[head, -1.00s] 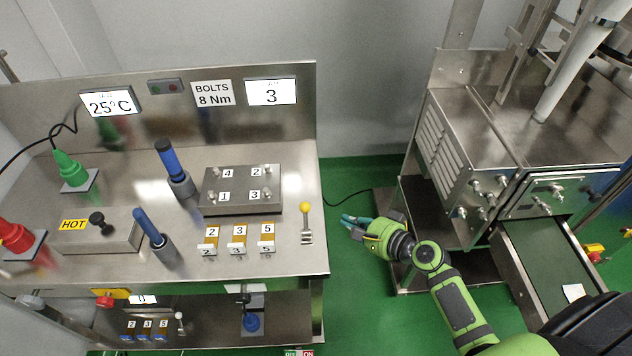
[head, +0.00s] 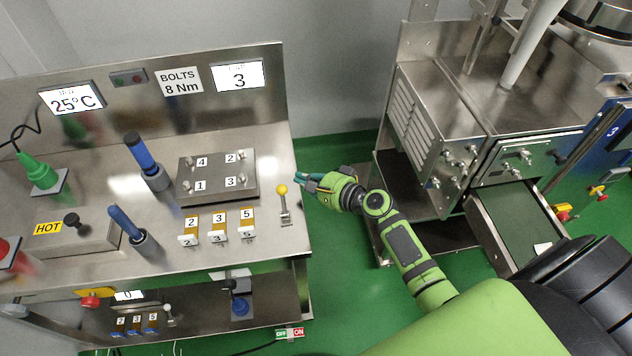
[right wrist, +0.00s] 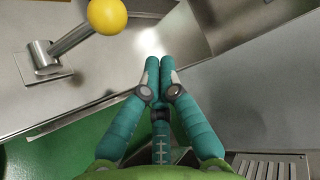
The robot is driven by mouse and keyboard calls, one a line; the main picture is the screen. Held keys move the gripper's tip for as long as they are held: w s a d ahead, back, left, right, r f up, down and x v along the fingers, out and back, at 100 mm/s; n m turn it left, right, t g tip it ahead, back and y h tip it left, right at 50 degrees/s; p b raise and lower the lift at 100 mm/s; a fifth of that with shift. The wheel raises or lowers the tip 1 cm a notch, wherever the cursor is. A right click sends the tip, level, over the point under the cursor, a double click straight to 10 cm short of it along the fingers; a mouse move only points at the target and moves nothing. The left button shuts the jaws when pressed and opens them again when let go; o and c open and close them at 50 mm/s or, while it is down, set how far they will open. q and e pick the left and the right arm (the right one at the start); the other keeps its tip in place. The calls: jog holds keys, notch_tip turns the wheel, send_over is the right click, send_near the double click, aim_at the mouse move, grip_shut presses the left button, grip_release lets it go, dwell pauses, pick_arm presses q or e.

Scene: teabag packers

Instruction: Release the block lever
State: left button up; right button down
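The lever with a yellow ball knob (head: 282,189) stands on a small metal base at the right edge of the steel bench top. In the right wrist view its yellow knob (right wrist: 107,15) is at the upper left, on a tilted metal rod. My right gripper (head: 298,178) is just to the right of the knob and does not touch it. In the right wrist view the teal fingers of my right gripper (right wrist: 158,65) are together with nothing between them. The steel block (head: 216,178) with numbered bolts lies to the left of the lever. My left gripper is not in view.
Numbered brass tags (head: 219,227) stand in front of the block. Blue-handled tools (head: 142,155) and a HOT box (head: 75,240) are farther left. A steel cabinet (head: 440,130) with an open drawer (head: 505,215) is at the right. Green floor lies between.

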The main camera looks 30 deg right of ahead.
aim_at(283, 199)
jog(key=x, duration=0.3)
jog(key=shift+w, duration=0.15)
jog(key=s+p, duration=0.1)
jog(key=s+a+r+p, duration=0.1)
jog(key=s+p, duration=0.1)
jog(key=shift+a+r, duration=0.3)
jog(key=shift+a, duration=0.05)
jog(key=shift+s, duration=0.1)
jog(key=shift+a+f, duration=0.1)
jog(key=shift+s, duration=0.15)
